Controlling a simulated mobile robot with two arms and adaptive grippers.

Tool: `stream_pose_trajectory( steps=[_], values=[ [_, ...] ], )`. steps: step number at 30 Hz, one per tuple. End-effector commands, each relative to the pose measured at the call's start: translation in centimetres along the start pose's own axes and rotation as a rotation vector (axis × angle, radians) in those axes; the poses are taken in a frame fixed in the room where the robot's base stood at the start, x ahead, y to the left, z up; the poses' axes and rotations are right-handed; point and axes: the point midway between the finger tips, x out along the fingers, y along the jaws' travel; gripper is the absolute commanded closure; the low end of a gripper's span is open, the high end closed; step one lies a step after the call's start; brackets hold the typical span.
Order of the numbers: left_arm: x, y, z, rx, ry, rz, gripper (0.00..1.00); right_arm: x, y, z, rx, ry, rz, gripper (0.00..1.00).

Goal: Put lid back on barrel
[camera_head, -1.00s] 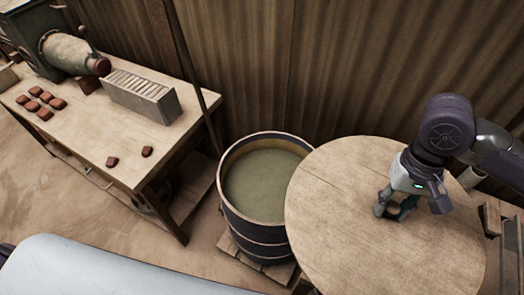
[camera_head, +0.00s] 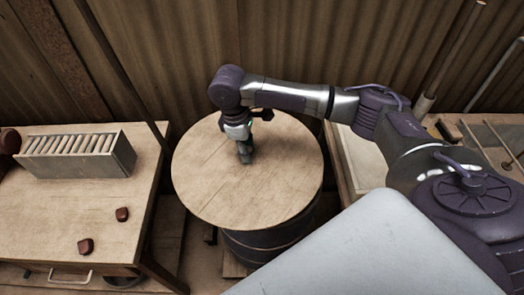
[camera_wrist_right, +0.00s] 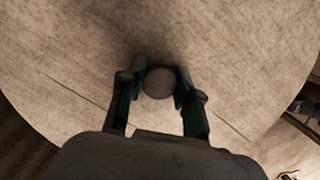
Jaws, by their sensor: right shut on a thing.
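The round wooden lid (camera_head: 285,170) is over the dark barrel (camera_head: 270,243) in the head view and covers its opening from this angle. I cannot tell whether it rests fully on the rim. My right gripper (camera_head: 245,156) is above the middle of the lid, pointing down. In the right wrist view the two fingers of the right gripper (camera_wrist_right: 160,84) are shut on the round knob (camera_wrist_right: 159,82) of the lid, with the lid's planks (camera_wrist_right: 60,50) filling most of the picture. My left gripper is not in view.
A wooden table (camera_head: 60,215) at left holds a rack of slats (camera_head: 78,155) and two small brown pieces (camera_head: 122,214). Another bench (camera_head: 350,165) stands close at right. A corrugated wall (camera_head: 180,50) is behind. A pale grey surface (camera_head: 370,255) fills the lower front.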

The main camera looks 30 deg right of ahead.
Motion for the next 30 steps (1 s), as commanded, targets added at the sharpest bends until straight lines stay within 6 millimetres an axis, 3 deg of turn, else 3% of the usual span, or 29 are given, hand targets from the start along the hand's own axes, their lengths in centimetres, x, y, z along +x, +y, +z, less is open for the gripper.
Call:
stream_pose_trajectory(
  steps=[1, 3, 10, 16, 23, 30],
  values=[
    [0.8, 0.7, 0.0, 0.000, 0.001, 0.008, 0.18, 2.0, 1.2, -0.1, -0.072, -0.003, 0.008, 1.00],
    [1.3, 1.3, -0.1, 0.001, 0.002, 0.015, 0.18, 4.0, 2.8, 0.1, -0.184, -0.002, 0.026, 1.00],
    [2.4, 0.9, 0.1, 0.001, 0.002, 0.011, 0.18, 9.2, 6.5, 1.1, -0.481, 0.000, 0.072, 1.00],
    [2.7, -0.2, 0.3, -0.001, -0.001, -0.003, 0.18, 11.0, 7.8, 1.7, -0.598, 0.003, 0.092, 1.00],
    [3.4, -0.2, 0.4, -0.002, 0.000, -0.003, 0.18, 11.7, 7.9, 1.7, -0.612, 0.003, 0.095, 1.00],
    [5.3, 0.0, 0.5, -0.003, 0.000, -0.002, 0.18, 13.2, 7.8, 1.5, -0.611, 0.003, 0.094, 1.00]
  ],
)
